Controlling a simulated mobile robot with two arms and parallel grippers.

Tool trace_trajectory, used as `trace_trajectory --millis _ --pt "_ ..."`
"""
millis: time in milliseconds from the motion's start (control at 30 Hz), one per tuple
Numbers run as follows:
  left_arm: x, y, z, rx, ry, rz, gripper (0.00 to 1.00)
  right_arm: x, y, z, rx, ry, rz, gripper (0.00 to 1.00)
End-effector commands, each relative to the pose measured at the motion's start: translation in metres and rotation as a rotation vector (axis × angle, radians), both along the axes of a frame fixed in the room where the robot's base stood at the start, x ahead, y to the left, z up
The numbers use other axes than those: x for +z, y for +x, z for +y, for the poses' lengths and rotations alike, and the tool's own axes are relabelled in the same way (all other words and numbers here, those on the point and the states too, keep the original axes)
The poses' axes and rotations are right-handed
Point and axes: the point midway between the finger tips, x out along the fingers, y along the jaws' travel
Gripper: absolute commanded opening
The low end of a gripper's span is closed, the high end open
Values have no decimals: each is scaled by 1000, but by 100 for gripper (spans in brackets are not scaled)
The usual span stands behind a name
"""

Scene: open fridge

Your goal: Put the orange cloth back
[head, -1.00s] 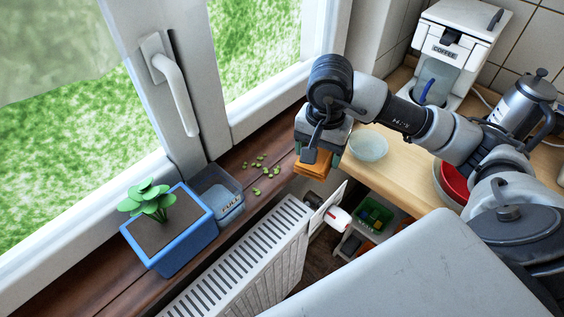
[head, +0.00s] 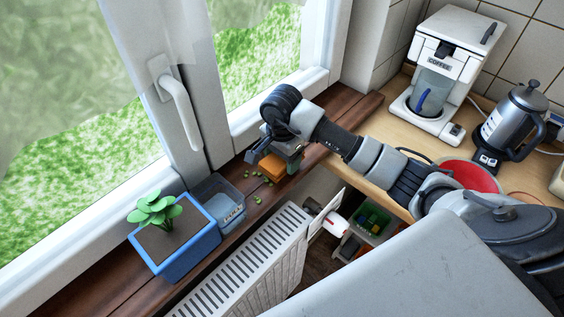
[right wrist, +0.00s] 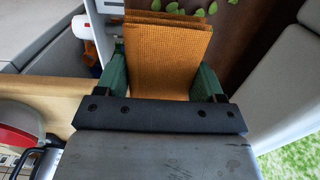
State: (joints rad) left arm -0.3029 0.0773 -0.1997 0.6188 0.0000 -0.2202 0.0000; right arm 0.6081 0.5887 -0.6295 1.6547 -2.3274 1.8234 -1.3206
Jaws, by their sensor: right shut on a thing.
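The folded orange cloth (head: 272,167) is in my right gripper (head: 284,165), over the wooden windowsill near the window corner. In the right wrist view the cloth (right wrist: 165,50) hangs out between the two green fingers of the gripper (right wrist: 162,75). Several green leaves (head: 256,186) lie on the sill, just beside and partly behind the cloth. I cannot tell whether the cloth touches the sill. My left gripper is not in view.
A blue planter (head: 180,262) with a small plant and a clear container (head: 222,205) stand on the sill. A radiator (head: 245,270) is below. The counter (head: 375,175) holds a coffee machine (head: 440,75), a kettle (head: 512,125) and a red bowl (head: 478,177).

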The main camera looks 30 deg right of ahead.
Motion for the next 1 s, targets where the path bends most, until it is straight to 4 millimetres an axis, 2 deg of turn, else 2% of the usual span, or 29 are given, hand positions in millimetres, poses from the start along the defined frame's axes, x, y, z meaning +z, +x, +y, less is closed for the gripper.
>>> trace_trajectory --millis 100,233,633,667,800,1000 --pt "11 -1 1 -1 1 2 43 -17 -2 1 0 3 6 46" --pt "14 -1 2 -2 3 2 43 -30 -1 0 0 1 3 46" --pt "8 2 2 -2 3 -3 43 -38 -1 0 1 0 0 46" --pt "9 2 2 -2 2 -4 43 -37 -1 0 1 1 0 71" --pt "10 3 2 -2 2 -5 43 -36 -1 0 1 1 1 93" --pt "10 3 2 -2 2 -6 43 -36 -1 0 1 1 1 94"
